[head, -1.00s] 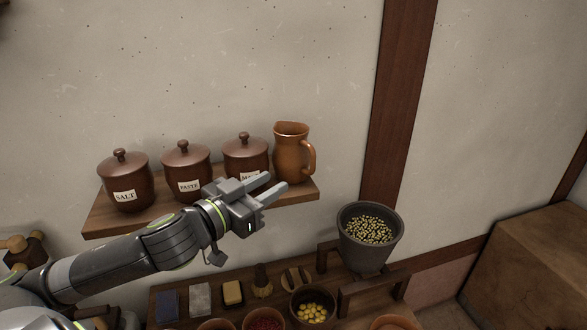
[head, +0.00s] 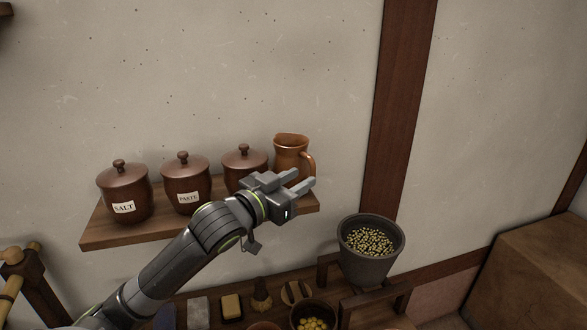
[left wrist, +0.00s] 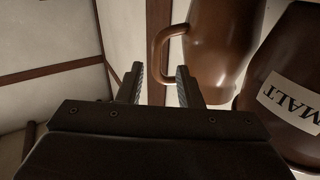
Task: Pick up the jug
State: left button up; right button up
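The jug (head: 291,147) is orange-brown with a handle on its right side. It stands upright at the right end of a wall shelf (head: 110,230). My left gripper (head: 301,180) is in front of the jug and hides its lower part. In the left wrist view the jug (left wrist: 222,45) shows at the top, its handle (left wrist: 157,48) beyond the gap between the fingertips. The fingers (left wrist: 158,72) are apart with nothing held between them. Whether a finger touches the jug cannot be told. My right gripper is not in view.
Three lidded brown jars stand left of the jug: salt (head: 125,190), paste (head: 186,183) and malt (head: 243,165). The malt jar (left wrist: 290,85) is close beside the jug. Below right, a grey hopper (head: 368,262) of grain stands on a wooden frame. The wall right of the jug is clear.

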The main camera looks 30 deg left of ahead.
aim_at(311, 174)
pick_arm(q)
jog(key=w, duration=0.1)
jog(key=w+d+p, duration=0.1)
jog(key=w, duration=0.1)
jog(key=shift+w, duration=0.3)
jog(key=shift+w+d+f+p, duration=0.15)
jog(key=shift+w+p, duration=0.15)
jog(key=shift+w, duration=0.3)
grip_shut()
